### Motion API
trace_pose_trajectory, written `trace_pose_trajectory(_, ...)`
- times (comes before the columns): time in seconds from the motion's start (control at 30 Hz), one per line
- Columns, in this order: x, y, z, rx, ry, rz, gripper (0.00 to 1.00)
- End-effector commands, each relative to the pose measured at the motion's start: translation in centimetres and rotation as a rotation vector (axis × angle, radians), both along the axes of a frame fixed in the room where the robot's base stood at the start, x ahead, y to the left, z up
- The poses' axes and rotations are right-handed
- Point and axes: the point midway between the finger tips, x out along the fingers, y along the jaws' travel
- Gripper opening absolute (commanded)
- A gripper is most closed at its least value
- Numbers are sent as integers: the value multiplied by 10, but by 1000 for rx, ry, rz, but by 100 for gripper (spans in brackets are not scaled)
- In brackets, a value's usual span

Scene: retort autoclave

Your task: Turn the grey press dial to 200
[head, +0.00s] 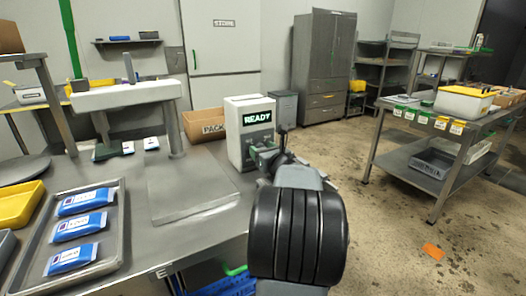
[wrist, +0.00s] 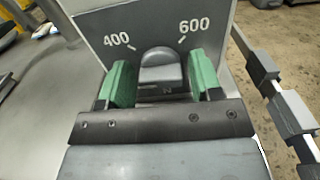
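The grey press dial (wrist: 161,72) is in the wrist view, its rounded top between the printed marks 400 and 600. The 200 mark is not in view. My gripper (wrist: 162,82) has its two green fingers on either side of the dial, looking open; I cannot tell whether either finger touches it. In the head view the press (head: 249,138) is a white box with a screen reading READY. My gripper (head: 266,156) is at its front right, and my arm hides the dial there.
A steel table (head: 205,235) carries a tray (head: 105,262) of blue packs on the left. A steel cart (head: 385,160) stands at the right, with open floor between.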

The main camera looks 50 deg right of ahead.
Motion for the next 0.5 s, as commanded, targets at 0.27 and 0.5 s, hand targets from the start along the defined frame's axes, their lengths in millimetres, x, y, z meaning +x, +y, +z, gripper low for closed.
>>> trace_pose_trajectory(0.27, 0, 0, 0, 0, 0, 0, 32)
trace_pose_trajectory(0.5, 0, 0, -1, -5, 2, 0, 21)
